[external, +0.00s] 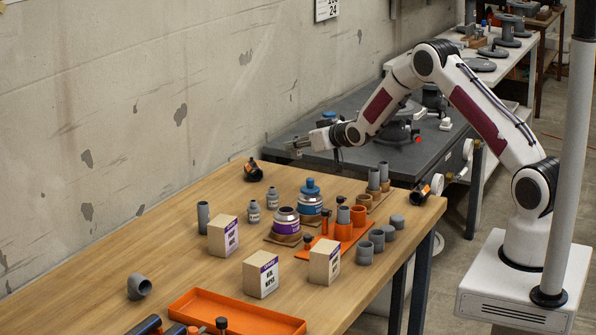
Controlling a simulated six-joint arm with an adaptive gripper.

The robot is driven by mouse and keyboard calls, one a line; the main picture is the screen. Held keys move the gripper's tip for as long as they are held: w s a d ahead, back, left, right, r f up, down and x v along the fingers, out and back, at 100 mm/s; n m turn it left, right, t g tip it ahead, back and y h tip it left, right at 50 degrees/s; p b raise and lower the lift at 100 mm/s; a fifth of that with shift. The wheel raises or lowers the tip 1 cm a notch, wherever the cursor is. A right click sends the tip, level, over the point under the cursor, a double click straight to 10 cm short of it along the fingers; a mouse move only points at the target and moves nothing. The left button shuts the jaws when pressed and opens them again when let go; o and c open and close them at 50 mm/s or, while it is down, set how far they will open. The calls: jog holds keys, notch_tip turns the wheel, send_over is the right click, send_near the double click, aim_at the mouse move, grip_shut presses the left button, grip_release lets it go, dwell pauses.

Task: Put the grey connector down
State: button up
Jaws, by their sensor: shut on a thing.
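My gripper (292,147) is at the end of my outstretched arm, high over the far side of the wooden table (165,245), and points left. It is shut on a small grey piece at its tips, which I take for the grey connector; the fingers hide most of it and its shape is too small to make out. The gripper is well above the tabletop and touches nothing on it. Other grey fittings stand on the table: an elbow (139,288) at the left, an upright pipe (203,217), and several short sleeves (365,253) at the right.
An orange tray (240,312) lies at the front. Three labelled boxes (261,275) stand mid-table. The left part of the table is mostly bare.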

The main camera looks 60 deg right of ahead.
jog(key=shift+f, duration=0.1)
jog(key=shift+f, duration=3)
jog(key=shift+f, duration=0.1)
jog(key=shift+f, duration=1.75)
jog(key=shift+f, duration=0.15)
jog(key=o, duration=1.1)
jog(key=shift+s, duration=0.1)
